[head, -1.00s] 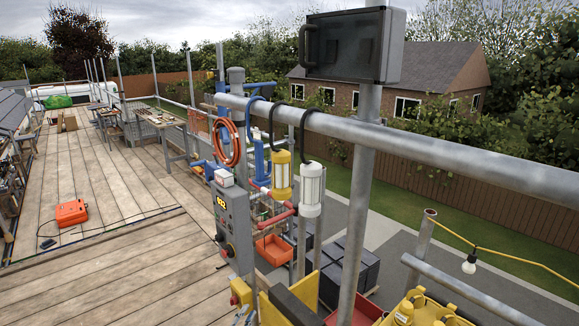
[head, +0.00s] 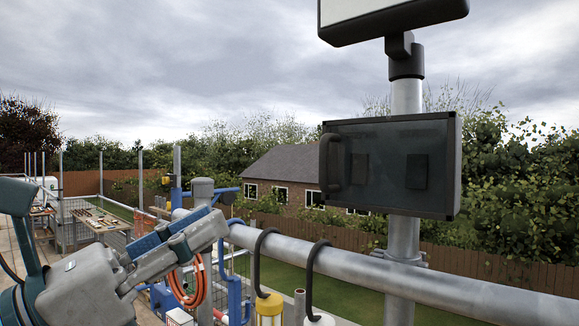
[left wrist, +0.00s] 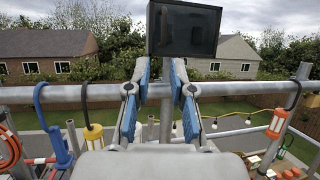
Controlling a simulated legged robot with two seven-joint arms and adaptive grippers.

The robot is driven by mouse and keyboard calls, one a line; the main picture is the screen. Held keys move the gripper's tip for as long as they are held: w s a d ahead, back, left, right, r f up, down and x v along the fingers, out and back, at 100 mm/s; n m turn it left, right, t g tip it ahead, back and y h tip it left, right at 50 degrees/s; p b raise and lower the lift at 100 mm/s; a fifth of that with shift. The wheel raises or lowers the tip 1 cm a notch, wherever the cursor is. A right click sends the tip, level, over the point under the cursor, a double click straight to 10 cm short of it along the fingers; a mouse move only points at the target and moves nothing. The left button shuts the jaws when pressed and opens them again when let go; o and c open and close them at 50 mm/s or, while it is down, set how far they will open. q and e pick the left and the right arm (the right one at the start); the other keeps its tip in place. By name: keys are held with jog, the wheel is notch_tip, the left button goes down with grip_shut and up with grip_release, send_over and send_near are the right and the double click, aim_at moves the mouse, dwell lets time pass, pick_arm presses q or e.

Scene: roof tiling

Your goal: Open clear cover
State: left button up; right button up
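The clear cover (head: 385,168) is a dark, see-through panel in a black frame on a box fixed to the upright pole. It looks shut. Its black handle (head: 330,165) is on the left side, and two dark shapes show behind the panel. My left gripper (head: 222,228) is left of the box and lower, apart from the handle, near the horizontal rail. In the left wrist view, its blue-padded fingers (left wrist: 160,70) are spread with nothing between them, and the dark box (left wrist: 184,28) is beyond them. My right gripper is in neither view.
A thick metal rail (head: 370,268) runs across below the box, with black hooks (head: 312,270) carrying lamps. A white-faced panel (head: 385,12) sits atop the pole. An orange hose coil (head: 190,285) hangs below my left arm. Open air lies between gripper and box.

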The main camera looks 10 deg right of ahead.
pick_arm(q)
jog(key=d+r+p, duration=0.1)
jog(key=d, duration=0.2)
jog(key=p, duration=0.2)
send_near(320, 164)
jog(key=p+x, duration=0.2)
jog(key=x, duration=0.4)
jog(key=shift+w+d+r, duration=0.1)
jog(key=shift+d+r, duration=0.05)
jog(key=p+x, duration=0.2)
jog(key=x, duration=0.2)
jog(key=shift+w+d, duration=0.15)
jog(key=shift+d, duration=0.15)
grip_shut()
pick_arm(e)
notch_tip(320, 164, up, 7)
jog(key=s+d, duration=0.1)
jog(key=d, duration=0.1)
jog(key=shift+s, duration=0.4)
